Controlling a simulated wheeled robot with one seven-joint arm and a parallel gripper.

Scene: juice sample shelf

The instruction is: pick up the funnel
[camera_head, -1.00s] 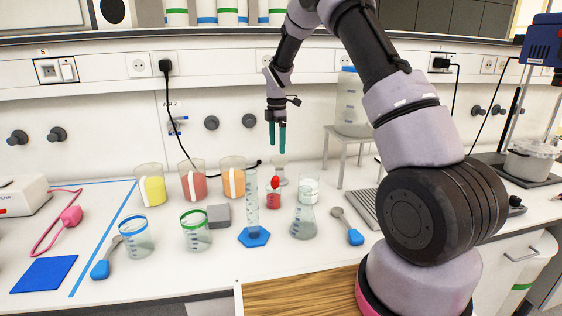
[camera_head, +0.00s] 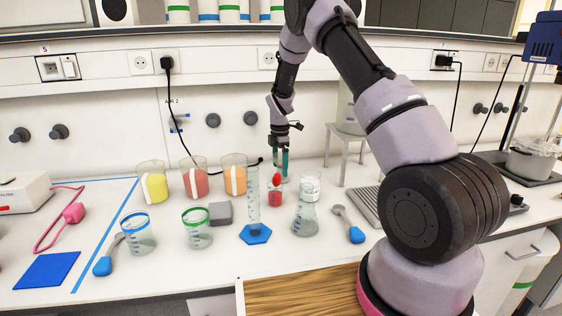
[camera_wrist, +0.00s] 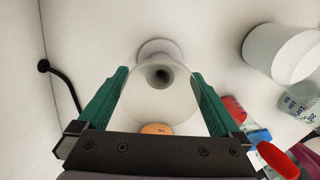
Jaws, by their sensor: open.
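The funnel (camera_wrist: 160,105) is whitish and translucent. In the wrist view its wide round part lies between my two green fingers, with a small ring around a dark hole beyond it. My gripper (camera_head: 281,172) points down at the back of the bench and also shows in the wrist view (camera_wrist: 160,73). It is open, with one finger on each side of the funnel. I cannot tell whether either finger touches it. In the head view the funnel is mostly hidden by the fingers and the things in front.
A measuring cylinder (camera_head: 253,205), a small red-capped bottle (camera_head: 275,197) and a conical flask (camera_head: 305,215) stand close in front. Beakers of yellow (camera_head: 153,187), red (camera_head: 195,183) and orange liquid (camera_head: 235,182) stand to the left. A small stand (camera_head: 347,140) is to the right.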

